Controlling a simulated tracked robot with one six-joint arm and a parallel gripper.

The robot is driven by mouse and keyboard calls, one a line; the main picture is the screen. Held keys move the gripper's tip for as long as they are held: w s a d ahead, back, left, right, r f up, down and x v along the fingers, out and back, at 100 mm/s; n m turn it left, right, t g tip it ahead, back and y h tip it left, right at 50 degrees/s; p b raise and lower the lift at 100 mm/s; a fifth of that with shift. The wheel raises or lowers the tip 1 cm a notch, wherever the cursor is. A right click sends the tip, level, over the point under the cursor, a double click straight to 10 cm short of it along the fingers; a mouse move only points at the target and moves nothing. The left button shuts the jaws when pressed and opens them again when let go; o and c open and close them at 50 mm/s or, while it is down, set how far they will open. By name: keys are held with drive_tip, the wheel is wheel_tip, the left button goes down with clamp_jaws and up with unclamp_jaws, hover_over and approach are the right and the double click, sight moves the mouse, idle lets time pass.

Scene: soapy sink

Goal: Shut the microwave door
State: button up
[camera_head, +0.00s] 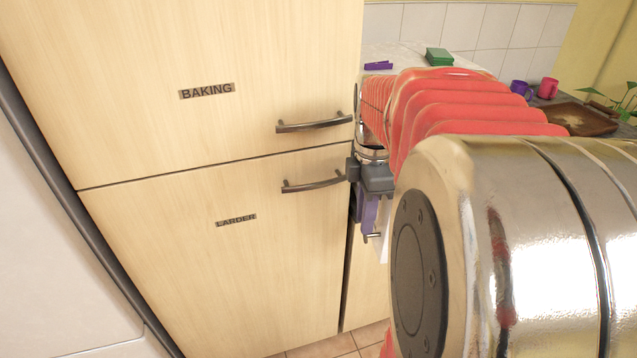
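No microwave or microwave door shows in this view. My gripper (369,228) hangs below my arm near the picture's middle, in front of the right edge of the wooden cupboard doors. It has a grey body with purple parts below it, pointing down. The gripper is small and seen at an angle, so I cannot tell whether its fingers are apart or together. My large red and chrome arm fills the right side and hides much of what lies behind it.
A "BAKING" door (230,50) sits above a "LARDER" door (220,270), both closed, with metal handles. On the counter behind are a green block (439,57), a purple item (379,65), a purple mug (519,88), a pink mug (547,88) and a brown tray (606,126).

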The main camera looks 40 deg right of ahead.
clamp_jaws()
drive_tip(key=shift+s+d, duration=0.1)
drive_tip(key=shift+d, duration=0.1)
idle(0.3)
